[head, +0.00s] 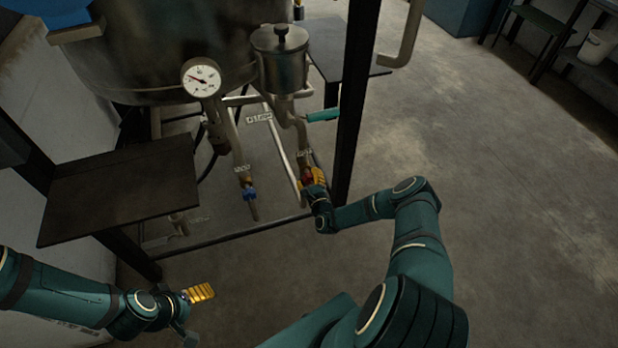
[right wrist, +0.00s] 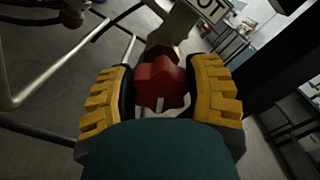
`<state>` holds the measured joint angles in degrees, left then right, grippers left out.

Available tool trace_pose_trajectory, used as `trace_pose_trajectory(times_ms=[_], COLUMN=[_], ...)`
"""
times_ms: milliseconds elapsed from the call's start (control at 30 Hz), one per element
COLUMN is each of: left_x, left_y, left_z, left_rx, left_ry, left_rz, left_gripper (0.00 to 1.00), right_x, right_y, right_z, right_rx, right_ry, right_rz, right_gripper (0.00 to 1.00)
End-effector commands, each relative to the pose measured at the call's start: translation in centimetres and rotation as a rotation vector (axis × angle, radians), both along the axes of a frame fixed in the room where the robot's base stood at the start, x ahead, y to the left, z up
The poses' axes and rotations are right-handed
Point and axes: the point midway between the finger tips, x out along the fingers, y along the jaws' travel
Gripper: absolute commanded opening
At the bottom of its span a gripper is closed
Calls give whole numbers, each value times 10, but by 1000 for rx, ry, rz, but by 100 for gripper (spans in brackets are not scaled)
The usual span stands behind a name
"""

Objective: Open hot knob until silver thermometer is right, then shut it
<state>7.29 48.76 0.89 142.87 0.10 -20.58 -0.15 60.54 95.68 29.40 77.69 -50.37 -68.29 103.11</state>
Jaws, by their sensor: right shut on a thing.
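The red hot knob (right wrist: 160,84) sits on its pipe under a tag ending in "OT" (right wrist: 213,8) in the right wrist view. My right gripper (head: 313,178) is shut on this knob, with a yellow finger on each side of it. In the head view the gripper mostly hides the knob. The thermometer (head: 201,78) is a silver-rimmed white dial on the front of the vessel. Its needle points to the upper left; the numbers are too small to read. My left gripper (head: 199,293) is at the lower left, away from everything; its finger gap does not show clearly.
A blue knob (head: 248,192) is on the pipe left of the hot one. A green lever handle (head: 322,115) juts out above my right gripper. A black post (head: 352,100) stands close beside it. A dark shelf (head: 120,190) is at left. The floor at right is clear.

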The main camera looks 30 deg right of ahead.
Motion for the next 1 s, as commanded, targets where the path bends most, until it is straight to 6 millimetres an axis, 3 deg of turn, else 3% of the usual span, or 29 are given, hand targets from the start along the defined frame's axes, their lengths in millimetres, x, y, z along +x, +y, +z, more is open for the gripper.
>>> trace_pose_trajectory(times_ms=[1000], left_x=[0], left_y=[0], left_z=[0], left_rx=[0], left_ry=[0], left_rz=[0], left_gripper=[78], right_x=[0], right_y=[2], right_z=[-5], right_rx=[-939], right_ry=[227], right_rz=[3], right_gripper=[17])
